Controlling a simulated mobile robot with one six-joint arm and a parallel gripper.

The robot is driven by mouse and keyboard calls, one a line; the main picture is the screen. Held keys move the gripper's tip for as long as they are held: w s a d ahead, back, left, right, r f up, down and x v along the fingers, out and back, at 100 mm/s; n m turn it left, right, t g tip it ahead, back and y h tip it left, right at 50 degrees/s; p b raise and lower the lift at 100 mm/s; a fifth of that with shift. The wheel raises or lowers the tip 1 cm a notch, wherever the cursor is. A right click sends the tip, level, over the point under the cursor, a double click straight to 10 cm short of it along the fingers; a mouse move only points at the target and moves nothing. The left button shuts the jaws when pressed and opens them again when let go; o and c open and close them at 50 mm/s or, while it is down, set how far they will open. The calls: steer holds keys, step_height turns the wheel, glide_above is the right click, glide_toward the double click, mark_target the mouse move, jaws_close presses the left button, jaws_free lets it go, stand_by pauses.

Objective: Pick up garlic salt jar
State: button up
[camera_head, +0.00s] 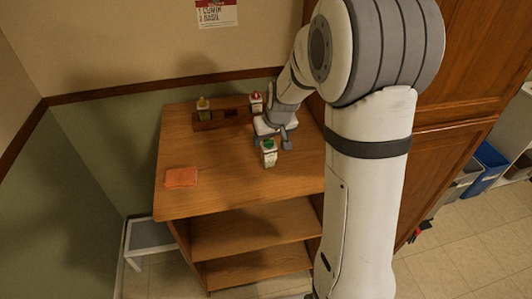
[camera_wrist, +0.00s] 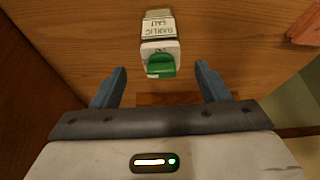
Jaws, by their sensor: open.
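The garlic salt jar (camera_head: 268,152) stands on the wooden table, with a white body and a green cap. In the wrist view the jar (camera_wrist: 159,50) shows its label reading garlic salt, and its green cap faces my gripper. My gripper (camera_wrist: 160,82) is open, with one blue-grey finger to each side and the green cap roughly centred between the fingertips. Most of the jar is beyond the fingertips. In the head view my gripper (camera_head: 272,139) is right at the jar, partly hidden by my own arm. I cannot tell whether either finger touches it.
A wooden rack (camera_head: 222,120) at the back holds a yellow-capped bottle (camera_head: 203,108). A red-capped jar (camera_head: 256,103) stands close behind my gripper. An orange cloth (camera_head: 181,177) lies at the left of the wooden table (camera_head: 225,190). The front middle of the tabletop is clear.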

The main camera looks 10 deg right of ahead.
mark_target(269, 143)
steer(key=shift+p+x, duration=0.7)
steer(key=shift+x, duration=1.85)
steer(key=shift+s+f, duration=0.1)
steer(key=shift+s, duration=0.05)
steer(key=shift+c, duration=0.3)
steer(key=c, duration=1.1)
